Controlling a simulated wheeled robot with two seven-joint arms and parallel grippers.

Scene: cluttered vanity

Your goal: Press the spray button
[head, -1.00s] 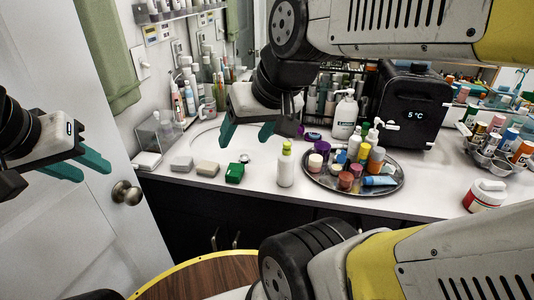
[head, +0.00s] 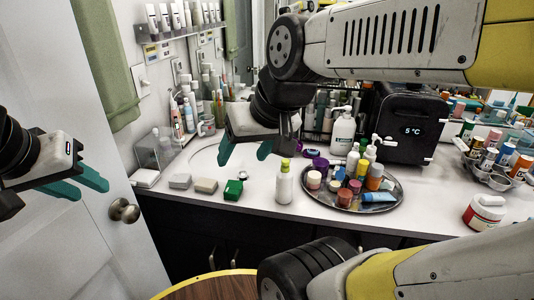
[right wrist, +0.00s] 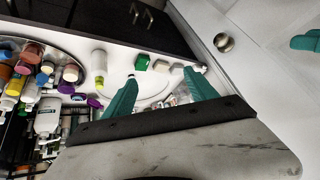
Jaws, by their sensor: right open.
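A small white bottle with a yellow-green cap (head: 284,184) stands upright on the counter, left of the round tray. It also shows in the right wrist view (right wrist: 99,60). I cannot make out a spray button on it. My right gripper (head: 244,155) is open and empty, above the counter to the left of the bottle and apart from it. In the right wrist view its two fingers (right wrist: 163,88) are spread, with the bottle left of them. My left gripper (head: 92,185) is open and empty at the far left, in front of the white door.
A round metal tray (head: 385,203) crowded with bottles and jars lies right of the bottle. A white pump bottle (head: 342,132) and a black box reading 5 °C (head: 406,130) stand behind. A green box (head: 233,190) and soap bars (head: 206,185) lie to the left.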

